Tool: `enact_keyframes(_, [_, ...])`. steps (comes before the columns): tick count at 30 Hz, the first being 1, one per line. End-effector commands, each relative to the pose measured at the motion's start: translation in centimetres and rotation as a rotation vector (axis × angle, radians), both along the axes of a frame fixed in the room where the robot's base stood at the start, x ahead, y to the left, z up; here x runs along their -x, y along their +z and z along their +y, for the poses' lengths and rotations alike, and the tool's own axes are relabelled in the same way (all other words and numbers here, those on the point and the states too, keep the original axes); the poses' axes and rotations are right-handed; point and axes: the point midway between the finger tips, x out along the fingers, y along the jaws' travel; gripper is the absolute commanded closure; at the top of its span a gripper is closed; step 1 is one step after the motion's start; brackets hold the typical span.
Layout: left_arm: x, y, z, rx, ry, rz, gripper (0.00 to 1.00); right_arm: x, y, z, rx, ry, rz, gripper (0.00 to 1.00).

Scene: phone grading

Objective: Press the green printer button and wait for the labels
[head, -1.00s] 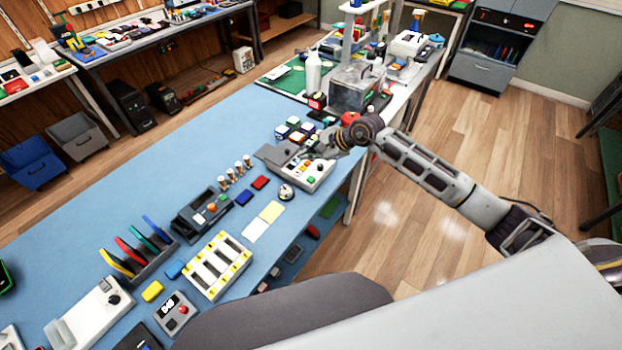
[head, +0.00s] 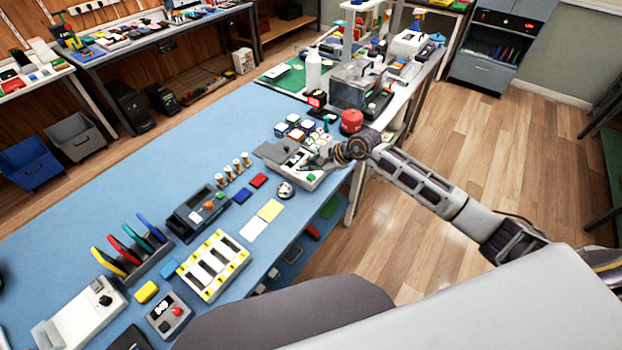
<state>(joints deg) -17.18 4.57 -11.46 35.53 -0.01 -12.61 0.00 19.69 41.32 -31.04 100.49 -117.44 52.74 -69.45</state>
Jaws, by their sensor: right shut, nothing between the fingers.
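A grey-white device with small buttons (head: 299,177) stands near the right edge of the blue bench. A green button (head: 311,177) shows on its front right part. A black device (head: 183,222) further left also has orange and green buttons; I cannot tell from its look which one is the printer. My right gripper (head: 318,163) is shut and empty, low over the grey-white device. Its fingers hide part of the top, and I cannot tell whether they touch it. I see no fresh labels for certain. My left gripper is not in view.
A red can (head: 351,121) stands just behind my right wrist. Small coloured blocks (head: 293,127) lie behind the device. A yellow-framed tray (head: 213,264), a rack of coloured plates (head: 142,260) and flat cards (head: 254,229) lie nearer.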

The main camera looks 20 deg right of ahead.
Motion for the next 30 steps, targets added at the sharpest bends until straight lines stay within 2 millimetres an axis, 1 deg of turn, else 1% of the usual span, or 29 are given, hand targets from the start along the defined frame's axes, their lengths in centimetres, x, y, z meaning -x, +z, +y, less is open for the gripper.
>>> enact_keyframes(1, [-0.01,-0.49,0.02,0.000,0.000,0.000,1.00,-0.02,-0.51,-0.02,0.000,0.000,0.000,1.00])
enact_keyframes(3, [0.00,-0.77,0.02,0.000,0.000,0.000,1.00,-0.02,-0.82,-0.01,0.000,0.000,0.000,1.00])
enact_keyframes(9, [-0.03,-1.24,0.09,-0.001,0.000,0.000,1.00,-0.02,-1.35,0.00,0.000,-0.001,-0.001,1.00])
enact_keyframes(30, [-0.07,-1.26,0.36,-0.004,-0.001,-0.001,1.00,-0.01,-1.40,0.00,0.000,0.000,0.000,1.00])
